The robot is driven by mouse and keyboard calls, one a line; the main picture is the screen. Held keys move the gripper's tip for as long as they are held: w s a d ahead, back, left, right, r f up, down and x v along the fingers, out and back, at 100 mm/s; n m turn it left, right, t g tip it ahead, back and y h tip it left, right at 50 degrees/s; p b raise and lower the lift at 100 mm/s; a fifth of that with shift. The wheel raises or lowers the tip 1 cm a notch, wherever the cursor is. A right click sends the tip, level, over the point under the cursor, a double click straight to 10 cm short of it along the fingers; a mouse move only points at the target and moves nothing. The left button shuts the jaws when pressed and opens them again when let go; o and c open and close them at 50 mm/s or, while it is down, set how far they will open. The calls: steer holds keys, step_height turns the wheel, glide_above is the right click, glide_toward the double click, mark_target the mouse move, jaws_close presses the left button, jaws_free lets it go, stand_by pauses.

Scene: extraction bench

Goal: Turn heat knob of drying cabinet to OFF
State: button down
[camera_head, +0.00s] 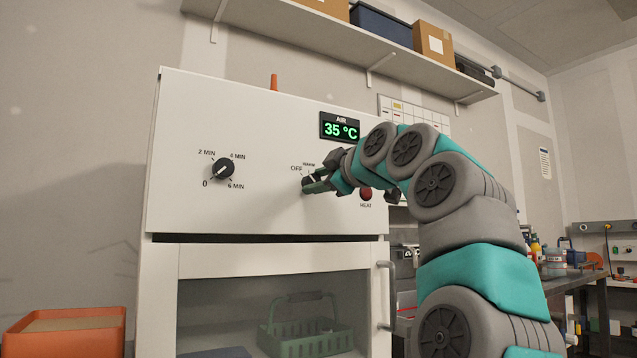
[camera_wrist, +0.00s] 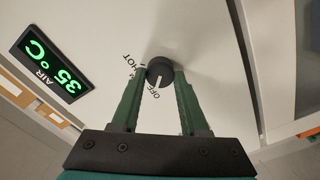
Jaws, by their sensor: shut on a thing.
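My gripper is shut on the knob, one green finger on each side. The knob's white pointer line points down toward the OFF label (camera_wrist: 157,92). The HOT label (camera_wrist: 128,60) is up and left of it; a label between is mostly hidden by a finger. In the head view my gripper (camera_head: 310,184) covers most of the knob.
A timer knob (camera_head: 217,169) sits to the left on the panel. A green display (camera_head: 341,129) reads 35 °C. A red HEAT lamp (camera_head: 366,193) is right of my gripper. A glazed door with a handle (camera_head: 386,296) lies below, with a green basket (camera_head: 306,339) behind it.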

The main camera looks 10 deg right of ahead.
steer(key=shift+n, duration=0.3)
steer(key=shift+c, duration=2.1)
jaws_free()
steer(key=b+v, duration=0.1)
steer(key=v, duration=0.6)
steer(key=shift+s+b, duration=0.35)
steer(key=shift+b, duration=0.05)
